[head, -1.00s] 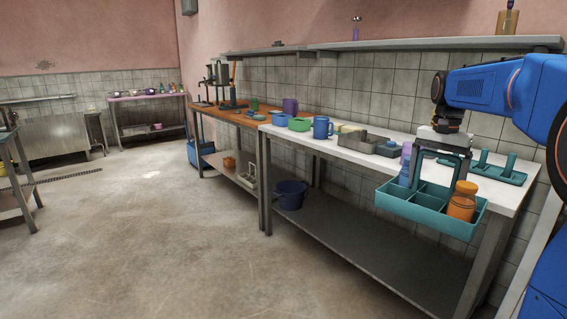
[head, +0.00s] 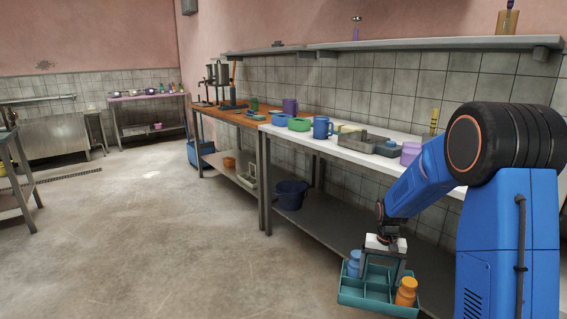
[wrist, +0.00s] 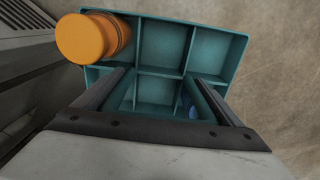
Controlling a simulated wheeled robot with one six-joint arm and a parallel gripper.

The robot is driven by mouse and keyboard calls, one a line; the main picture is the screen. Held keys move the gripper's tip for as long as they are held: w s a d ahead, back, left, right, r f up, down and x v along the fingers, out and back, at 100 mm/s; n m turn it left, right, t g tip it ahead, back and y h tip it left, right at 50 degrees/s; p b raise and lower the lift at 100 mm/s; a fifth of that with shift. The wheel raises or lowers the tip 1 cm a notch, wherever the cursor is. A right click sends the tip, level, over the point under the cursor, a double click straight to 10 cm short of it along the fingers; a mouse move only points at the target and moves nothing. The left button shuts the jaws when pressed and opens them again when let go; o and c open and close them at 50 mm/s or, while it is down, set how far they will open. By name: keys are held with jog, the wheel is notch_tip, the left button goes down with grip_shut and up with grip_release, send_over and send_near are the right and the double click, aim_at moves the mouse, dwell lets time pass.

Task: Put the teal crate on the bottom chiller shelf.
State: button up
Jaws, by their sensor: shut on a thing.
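The teal crate (head: 350,297) hangs from my gripper (head: 384,274) low in front of the workbench in the head view, over the floor. My gripper is shut on the crate's middle part. The crate has several compartments. An orange bottle (head: 405,292) stands in a right-hand compartment and a blue bottle (head: 354,263) in a left one. In the wrist view the teal crate (wrist: 161,45) fills the upper middle, with the orange bottle (wrist: 86,37) at its upper left corner. The blue bottle is mostly hidden by a finger there. No chiller shelf can be made out.
The white-topped bench (head: 345,146) holds cups, trays and a purple mug. Its lower grey shelf (head: 325,229) lies behind the crate, with a dark blue bucket (head: 290,195) at its left end. The floor (head: 180,250) to the left is clear.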

jog(key=w+a+f+n, duration=0.1)
jog(key=a+f, duration=0.1)
jog(key=f, duration=0.9)
jog(key=w+a+f+n, duration=0.2)
jog(key=a+f, duration=0.1)
jog(key=f, duration=0.8)
jog(key=shift+w+f, duration=0.2)
jog(key=shift+f, duration=0.1)
